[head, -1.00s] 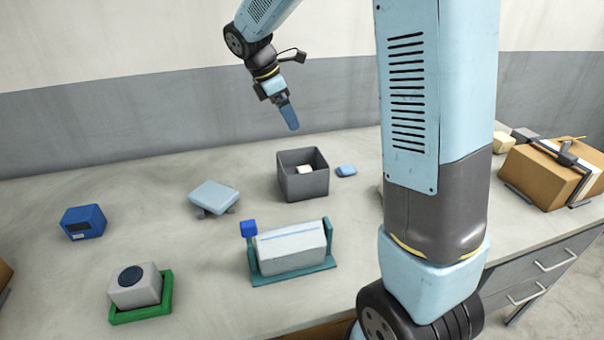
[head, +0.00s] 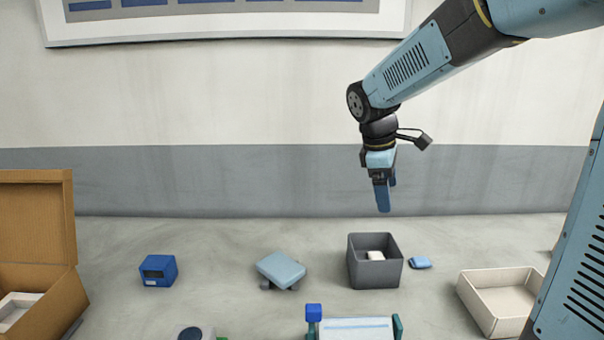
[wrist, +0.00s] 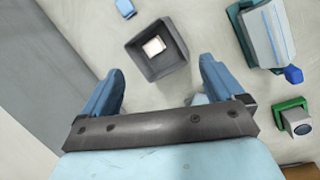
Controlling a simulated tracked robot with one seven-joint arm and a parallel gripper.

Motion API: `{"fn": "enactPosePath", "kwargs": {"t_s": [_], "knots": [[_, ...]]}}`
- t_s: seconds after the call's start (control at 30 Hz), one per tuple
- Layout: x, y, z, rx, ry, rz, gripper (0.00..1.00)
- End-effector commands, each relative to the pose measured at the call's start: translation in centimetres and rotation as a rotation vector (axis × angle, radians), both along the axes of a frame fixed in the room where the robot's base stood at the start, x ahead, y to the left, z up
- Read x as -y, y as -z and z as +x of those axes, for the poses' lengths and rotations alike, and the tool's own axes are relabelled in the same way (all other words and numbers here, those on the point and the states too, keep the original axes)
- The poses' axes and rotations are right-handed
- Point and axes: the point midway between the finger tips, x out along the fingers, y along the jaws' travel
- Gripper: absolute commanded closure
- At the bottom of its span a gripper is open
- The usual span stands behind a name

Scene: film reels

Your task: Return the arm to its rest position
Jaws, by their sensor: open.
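My gripper (head: 384,196) hangs with its blue fingers pointing down, above and slightly behind the dark grey bin (head: 361,270) in the head view. In the wrist view my gripper (wrist: 162,90) has its two fingers wide apart with nothing between them. The grey bin (wrist: 139,62) lies beyond the fingertips there, with a small white block (wrist: 153,46) inside. The same white block (head: 375,255) shows in the bin in the head view. My arm reaches in from the upper right.
On the counter stand a blue box (head: 158,270), a light blue pad on a stand (head: 281,269), a small blue block (head: 420,262), a teal holder (head: 397,326) and a cream tray (head: 500,305). An open cardboard box (head: 36,230) is at the left. Free air surrounds my gripper.

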Motion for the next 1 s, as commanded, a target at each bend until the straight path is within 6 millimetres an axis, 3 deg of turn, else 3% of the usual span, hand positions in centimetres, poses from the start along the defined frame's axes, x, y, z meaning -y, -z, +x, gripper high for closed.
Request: {"fn": "enactPosePath", "kwargs": {"t_s": [0.5,1.0], "knots": [[2.7,-2.7,-9.9,0.258,0.482,0.228,0.05],[3.7,-2.3,-18.3,0.452,0.925,0.493,0.05]]}}
